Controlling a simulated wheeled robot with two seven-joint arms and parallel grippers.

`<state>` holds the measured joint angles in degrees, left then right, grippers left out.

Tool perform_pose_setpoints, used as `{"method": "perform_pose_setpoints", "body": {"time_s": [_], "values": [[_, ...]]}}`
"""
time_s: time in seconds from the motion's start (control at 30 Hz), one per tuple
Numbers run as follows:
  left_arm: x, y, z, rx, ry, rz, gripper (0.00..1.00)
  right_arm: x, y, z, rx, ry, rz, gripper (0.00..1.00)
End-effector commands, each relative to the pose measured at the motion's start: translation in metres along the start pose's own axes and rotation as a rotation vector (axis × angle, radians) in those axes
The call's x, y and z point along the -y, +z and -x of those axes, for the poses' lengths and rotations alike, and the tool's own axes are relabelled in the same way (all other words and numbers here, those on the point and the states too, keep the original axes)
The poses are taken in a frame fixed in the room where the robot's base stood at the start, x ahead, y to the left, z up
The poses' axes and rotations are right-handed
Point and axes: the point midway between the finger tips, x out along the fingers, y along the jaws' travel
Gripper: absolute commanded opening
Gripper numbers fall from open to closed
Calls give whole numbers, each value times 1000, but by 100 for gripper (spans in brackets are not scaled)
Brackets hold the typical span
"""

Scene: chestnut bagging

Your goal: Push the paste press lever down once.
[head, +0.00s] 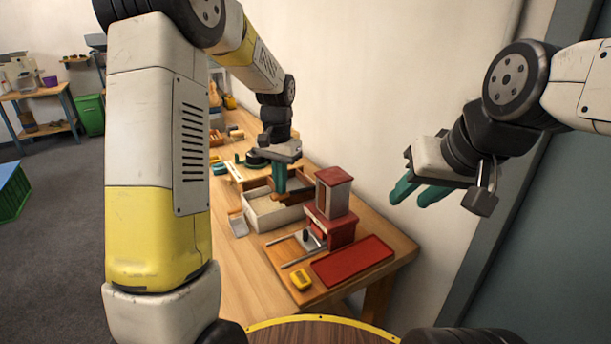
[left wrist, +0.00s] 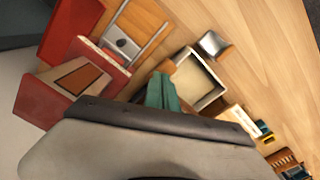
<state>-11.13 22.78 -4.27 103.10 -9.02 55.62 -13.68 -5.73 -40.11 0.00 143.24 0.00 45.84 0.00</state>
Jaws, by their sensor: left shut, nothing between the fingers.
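The red machine (head: 333,228), which I take for the paste press, stands on the table with a red and wooden box on top. It also shows in the left wrist view (left wrist: 45,103). A dark knob (head: 306,235) and thin metal rods are at its left side; I cannot tell which part is the lever. My left gripper (head: 279,190) is shut and empty, pointing down over the cream tray, left of and behind the press; its teal fingers show in the left wrist view (left wrist: 160,90). My right gripper (head: 415,199) is apart from everything, right of the press, its fingers spread.
A cream, wood-edged tray (head: 277,217) is behind the press. A red flat tray (head: 352,262) and a small yellow item (head: 300,279) lie in front of it. A metal scoop (head: 238,226) lies to the left. More items crowd the table's far end. A wall is behind.

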Motion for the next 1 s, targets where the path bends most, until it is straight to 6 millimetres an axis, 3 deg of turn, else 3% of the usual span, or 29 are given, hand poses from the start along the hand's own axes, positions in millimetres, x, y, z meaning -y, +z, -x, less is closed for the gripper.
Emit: {"method": "perform_pose_setpoints", "body": {"time_s": [0.2,0.57,1.0], "values": [[1,2,-16,2,1,0,0,0,0,0,0,0,0,36],[2,3,-18,3,0,0,0,0,0,0,0,0,0,36],[3,6,-39,3,0,0,0,0,0,0,0,0,0,36]]}}
